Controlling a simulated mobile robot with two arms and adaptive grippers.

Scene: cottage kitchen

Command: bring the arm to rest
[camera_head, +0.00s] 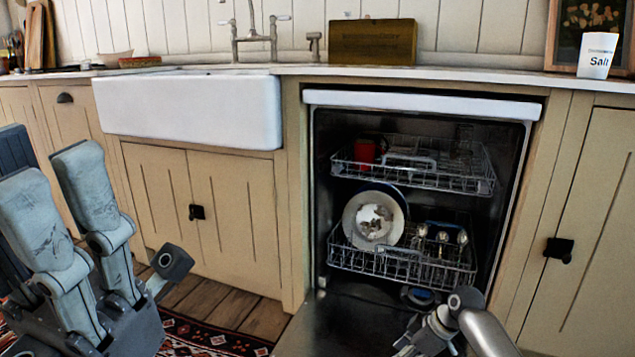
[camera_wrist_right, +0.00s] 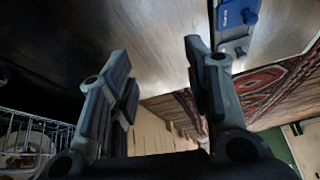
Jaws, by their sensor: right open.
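In the head view my left gripper (camera_head: 48,165) is large at the left edge, raised in front of the cabinets. Its grey fingers stand upright and apart, with nothing between them. My right gripper (camera_head: 428,330) shows only in part at the bottom, over the open dishwasher door (camera_head: 335,325); my arm covers some of it. In the right wrist view the right gripper (camera_wrist_right: 155,60) has its fingers spread wide and holds nothing. The steel inside of the door (camera_wrist_right: 155,25) lies beyond the fingers.
The dishwasher's upper rack (camera_head: 415,178) holds a red mug (camera_head: 367,150). The lower rack (camera_head: 400,265) holds a plate (camera_head: 374,218) and other dishware. A white sink (camera_head: 190,108) and cabinets stand left of it. A patterned rug (camera_head: 215,338) lies on the floor.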

